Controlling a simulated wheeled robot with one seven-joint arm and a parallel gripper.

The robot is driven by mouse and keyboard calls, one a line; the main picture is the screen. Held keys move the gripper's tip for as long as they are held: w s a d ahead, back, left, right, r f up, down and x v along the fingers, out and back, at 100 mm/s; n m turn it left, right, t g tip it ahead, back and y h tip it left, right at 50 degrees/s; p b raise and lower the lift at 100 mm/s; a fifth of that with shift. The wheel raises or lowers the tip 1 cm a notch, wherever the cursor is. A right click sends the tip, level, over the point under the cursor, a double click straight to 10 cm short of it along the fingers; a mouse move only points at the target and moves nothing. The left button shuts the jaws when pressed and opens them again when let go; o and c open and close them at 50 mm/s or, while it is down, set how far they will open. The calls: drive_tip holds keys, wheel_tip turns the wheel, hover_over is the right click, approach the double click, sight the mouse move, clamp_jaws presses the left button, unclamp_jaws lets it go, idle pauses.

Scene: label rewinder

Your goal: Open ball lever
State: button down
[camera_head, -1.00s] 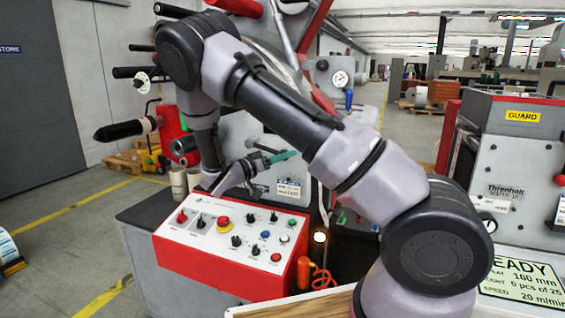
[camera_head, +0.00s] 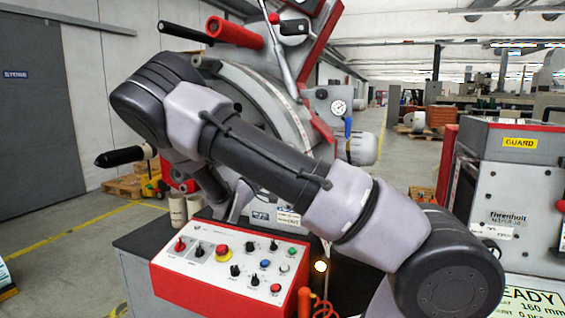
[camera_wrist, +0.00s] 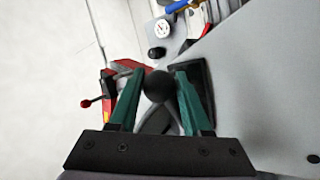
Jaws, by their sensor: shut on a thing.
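In the wrist view, a black ball (camera_wrist: 158,86), the knob of the ball lever, sits between the green fingers of my gripper (camera_wrist: 158,92). The fingers are shut on it, one on each side. A dark plate (camera_wrist: 203,85) lies behind the right finger on a grey machine face. In the head view, my arm crosses in front of the machine and hides the ball and the fingertips.
A red-edged control box (camera_head: 232,265) with knobs and buttons stands below my arm. A pressure gauge (camera_head: 338,107) is on the machine to the right. A black-handled bar (camera_head: 125,156) sticks out left. A grey GUARD cabinet (camera_head: 520,165) stands at the right. The left floor is mostly open.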

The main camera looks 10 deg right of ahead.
drive_tip(key=shift+w+a+r+n+t, duration=0.2)
drive_tip(key=shift+r+n+t, duration=0.1)
drive_tip(key=shift+r+t, duration=0.1)
drive_tip(key=shift+c, duration=1.9)
unclamp_jaws()
drive_tip(key=shift+f, duration=0.15)
drive_tip(key=shift+s+a+f, duration=0.15)
drive_tip(key=shift+s, duration=0.05)
drive_tip(key=v, duration=1)
drive_tip(key=shift+a, duration=0.2)
